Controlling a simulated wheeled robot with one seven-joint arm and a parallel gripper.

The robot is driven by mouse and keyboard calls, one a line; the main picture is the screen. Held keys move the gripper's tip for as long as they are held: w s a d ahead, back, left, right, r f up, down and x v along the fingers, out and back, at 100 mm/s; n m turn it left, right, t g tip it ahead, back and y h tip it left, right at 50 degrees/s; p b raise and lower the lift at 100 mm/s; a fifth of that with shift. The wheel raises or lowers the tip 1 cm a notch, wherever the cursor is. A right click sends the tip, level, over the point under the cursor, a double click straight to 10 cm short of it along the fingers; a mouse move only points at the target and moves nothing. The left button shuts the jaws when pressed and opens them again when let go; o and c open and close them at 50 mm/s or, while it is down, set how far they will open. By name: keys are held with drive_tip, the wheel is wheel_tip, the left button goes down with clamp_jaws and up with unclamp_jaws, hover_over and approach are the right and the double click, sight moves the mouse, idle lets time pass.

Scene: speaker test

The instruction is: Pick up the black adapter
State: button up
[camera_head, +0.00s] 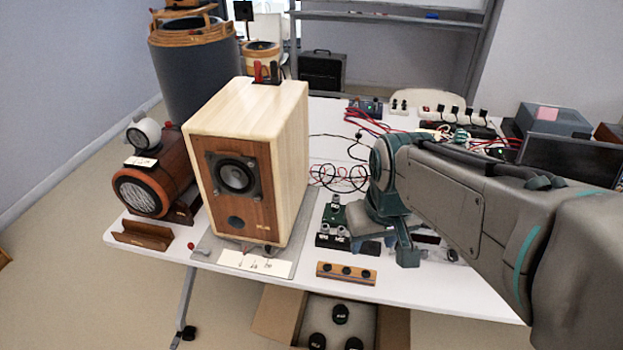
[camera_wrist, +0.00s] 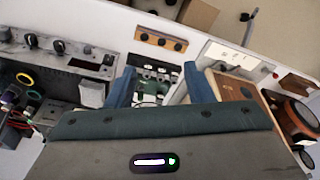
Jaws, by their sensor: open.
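Several small black adapters stand on a power strip at the back right of the table in the head view; one black adapter (camera_head: 455,111) is near the strip's middle. I cannot tell which one the task names. My gripper (camera_head: 386,240) points down over the front part of the table, well in front of the strip. In the wrist view its blue fingers (camera_wrist: 160,84) are apart, with nothing held. A green board (camera_wrist: 150,92) and black-and-silver modules show beyond the gap.
A large wooden speaker (camera_head: 237,175) stands left of my gripper. A wooden strip with three black knobs (camera_head: 346,273) lies at the front edge. Red and black cables (camera_head: 340,178) cover the middle. Dark boxes (camera_head: 553,120) stand at the back right. An open carton is below the table.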

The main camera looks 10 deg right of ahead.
drive_tip(key=w+n+g, duration=0.1)
drive_tip(key=w+n, duration=0.5)
drive_tip(key=w, duration=1.1)
drive_tip(key=n+g, duration=0.2)
drive_tip(key=n, duration=0.5)
hover_over(336, 200)
drive_tip(key=w, duration=0.2)
wheel_tip(336, 200, down, 9)
drive_tip(key=f, duration=0.7)
drive_tip(key=shift+s+a+f, duration=0.1)
drive_tip(key=shift+s+f, duration=0.15)
drive_tip(key=shift+s+d+f, duration=0.1)
drive_tip(key=shift+f, duration=1.25)
drive_tip(key=shift+s+d+f, duration=0.1)
drive_tip(key=shift+f, duration=1.2)
clamp_jaws()
